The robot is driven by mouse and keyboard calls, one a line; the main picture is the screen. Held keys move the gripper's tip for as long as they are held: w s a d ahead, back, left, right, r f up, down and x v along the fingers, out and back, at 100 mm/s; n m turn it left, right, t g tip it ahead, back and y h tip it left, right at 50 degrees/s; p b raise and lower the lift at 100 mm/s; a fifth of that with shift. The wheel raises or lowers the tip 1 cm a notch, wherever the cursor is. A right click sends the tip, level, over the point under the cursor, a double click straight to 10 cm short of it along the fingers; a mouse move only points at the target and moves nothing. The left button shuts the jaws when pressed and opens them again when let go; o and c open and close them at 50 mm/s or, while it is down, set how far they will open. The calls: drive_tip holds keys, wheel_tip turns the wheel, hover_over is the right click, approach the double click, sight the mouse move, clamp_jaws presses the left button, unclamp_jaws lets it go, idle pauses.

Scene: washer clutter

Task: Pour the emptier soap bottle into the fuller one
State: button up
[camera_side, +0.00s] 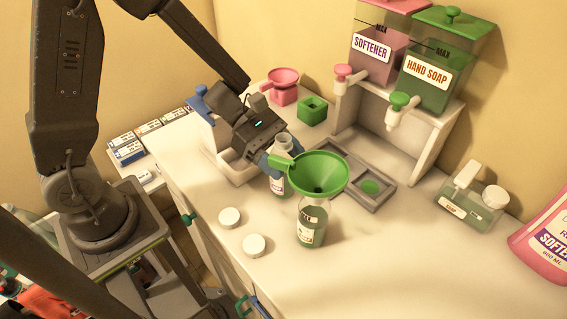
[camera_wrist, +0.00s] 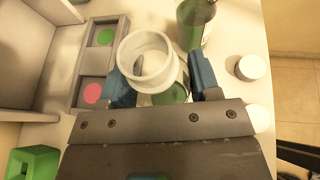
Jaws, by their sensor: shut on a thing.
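My gripper (camera_side: 277,163) is shut on a clear soap bottle (camera_side: 278,186) with a white neck, held about upright. I cannot tell whether its base touches the counter. In the wrist view the round open mouth of this bottle (camera_wrist: 147,58) shows between the fingers (camera_wrist: 160,88). A second bottle (camera_side: 312,222) with green soap stands upright just right of it in the side view. A green funnel (camera_side: 318,172) sits on its mouth, and the funnel's tab overlaps the held bottle in view. The second bottle also shows at the top of the wrist view (camera_wrist: 195,24).
Two white caps (camera_side: 229,217) (camera_side: 254,245) lie on the counter in front. A grey tray (camera_side: 372,205) with coloured pads is behind the bottles. Softener (camera_side: 374,52) and hand soap (camera_side: 430,75) dispensers stand behind. A pink funnel (camera_side: 283,86) and green block (camera_side: 312,110) are at the back.

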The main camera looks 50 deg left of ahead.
wheel_tip(320, 180, up, 24)
drive_tip(key=f, duration=0.1)
drive_tip(key=s+d, duration=1.1)
drive_tip(key=s, duration=0.3)
wheel_tip(320, 180, down, 11)
drive_tip(key=shift+w, duration=0.2)
drive_tip(key=shift+w+r+n+g, duration=0.2)
drive_tip(key=shift+w+n+g, duration=0.35)
drive_tip(key=shift+n+g, duration=0.5)
drive_tip(key=shift+w+r+n+g, duration=0.2)
drive_tip(key=shift+w+n+g, duration=0.45)
drive_tip(key=shift+n, duration=0.65)
drive_tip(key=shift+w+r+n+g, duration=0.2)
drive_tip(key=shift+w+n+g, duration=0.2)
drive_tip(key=shift+n+g, duration=0.75)
drive_tip(key=shift+s+r+n+g, duration=0.15)
drive_tip(key=shift+r+n+g, duration=0.3)
drive_tip(key=shift+n, duration=0.15)
